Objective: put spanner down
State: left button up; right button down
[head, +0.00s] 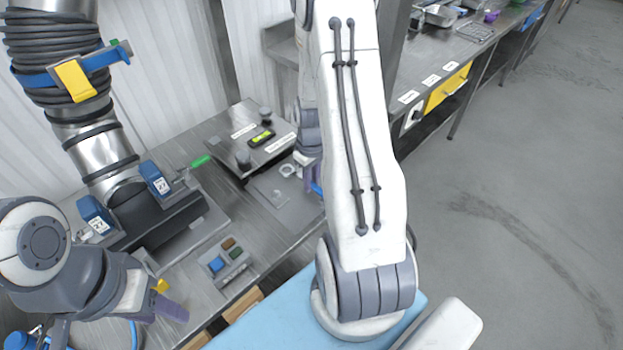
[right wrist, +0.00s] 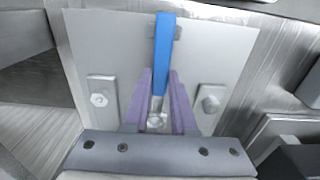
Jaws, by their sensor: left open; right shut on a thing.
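The spanner has a blue handle (right wrist: 164,52) and a metal end low between the purple fingers in the right wrist view. My right gripper (right wrist: 160,85) is shut on it. In the head view my right gripper (head: 308,168) is mostly hidden behind my white arm, over the right part of the bench; a bit of blue (head: 317,188) shows beside it. I cannot tell whether the spanner touches the surface behind it. My left gripper (head: 168,306) is open at the lower left, near the bench's front edge, only partly seen.
In the right wrist view a pale grey plate (right wrist: 100,45) with two bolts lies behind the spanner. The metal bench (head: 185,275) holds a small tray of coloured blocks (head: 228,262), a box with a level (head: 262,138) and a large pipe (head: 95,150) with blue clamps.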

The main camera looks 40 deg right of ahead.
jog(key=shift+f, duration=0.25)
jog(key=c, duration=0.7)
grip_release()
jog(key=shift+c, duration=0.2)
notch_tip(320, 180, up, 12)
jog(key=b, duration=0.1)
jog(key=s+a+r+n, duration=0.1)
jog(key=a+r+n, duration=0.25)
jog(key=a, duration=1.35)
jog(key=s+a+r+n+y, duration=0.1)
jog(key=s+a+r+n, duration=0.2)
jog(key=s+a, duration=1.1)
jog(key=shift+s, duration=0.65)
